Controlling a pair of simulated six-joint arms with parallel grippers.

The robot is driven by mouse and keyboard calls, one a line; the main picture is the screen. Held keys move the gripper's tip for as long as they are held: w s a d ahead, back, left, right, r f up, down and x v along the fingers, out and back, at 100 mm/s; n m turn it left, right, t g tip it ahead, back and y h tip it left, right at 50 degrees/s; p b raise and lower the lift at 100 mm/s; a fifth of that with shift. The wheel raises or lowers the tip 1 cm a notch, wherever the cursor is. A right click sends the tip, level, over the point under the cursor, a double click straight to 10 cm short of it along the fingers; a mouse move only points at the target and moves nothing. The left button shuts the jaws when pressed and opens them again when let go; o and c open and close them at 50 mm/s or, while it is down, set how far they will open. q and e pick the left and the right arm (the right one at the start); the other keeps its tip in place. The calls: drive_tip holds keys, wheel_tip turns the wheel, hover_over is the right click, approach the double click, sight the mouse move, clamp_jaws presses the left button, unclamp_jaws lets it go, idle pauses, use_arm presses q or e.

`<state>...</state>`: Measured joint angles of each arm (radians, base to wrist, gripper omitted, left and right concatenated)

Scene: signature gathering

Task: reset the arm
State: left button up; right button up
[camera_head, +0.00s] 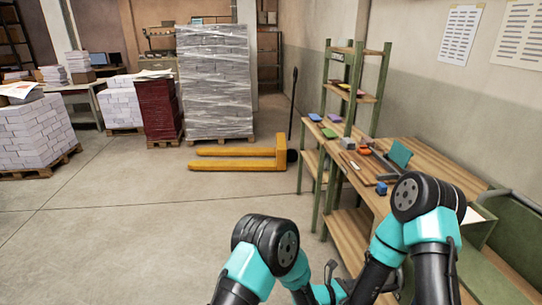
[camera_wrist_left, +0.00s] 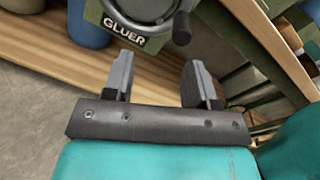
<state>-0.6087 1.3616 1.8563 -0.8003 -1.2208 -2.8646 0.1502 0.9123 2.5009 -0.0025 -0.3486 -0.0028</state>
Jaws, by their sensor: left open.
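My left gripper (camera_wrist_left: 158,78) shows in the left wrist view with its two grey fingers wide apart. Nothing is between them. The fingers point toward a green machine with a "GLUER" label (camera_wrist_left: 125,30) and a dark round handle (camera_wrist_left: 182,28). I cannot tell how close it is. In the head view both of my arms are bent at the bottom right, in front of the workbench. My right gripper cannot be made out there.
A wooden workbench (camera_head: 435,158) with green posts stands along the right wall, with small items on top. A yellow pallet jack (camera_head: 235,163) stands on the floor before a wrapped pallet stack (camera_head: 213,80). White paper stacks (camera_head: 35,130) are at the left. The middle floor is clear.

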use_arm(q)
drive_tip(key=w+a+f+n+t+y, duration=0.1)
drive_tip(key=a+f+n+y, duration=0.2)
drive_tip(key=a+n, duration=0.65)
drive_tip(key=w+a+f+n+t+y, duration=0.1)
drive_tip(key=w+a+f+n+y, duration=0.15)
drive_tip(key=a+n, duration=0.7)
drive_tip(key=w+a+f+n+t+y, duration=0.1)
drive_tip(key=a+f+n+t+y, duration=0.15)
drive_tip(key=a+n, duration=0.7)
drive_tip(key=s+a+n+g+y, duration=0.2)
drive_tip(key=s+a+n+g, duration=0.1)
drive_tip(key=s+a+n, duration=0.6)
drive_tip(key=s+a+f+n+g+y, duration=0.1)
drive_tip(key=s+a+n+g+y, duration=0.2)
drive_tip(key=s+a+n, duration=0.7)
drive_tip(key=a+n, duration=0.2)
drive_tip(key=a, duration=0.5)
drive_tip(key=shift+s+f, duration=0.25)
drive_tip(key=shift+s, duration=0.05)
drive_tip(key=shift+n, duration=0.25)
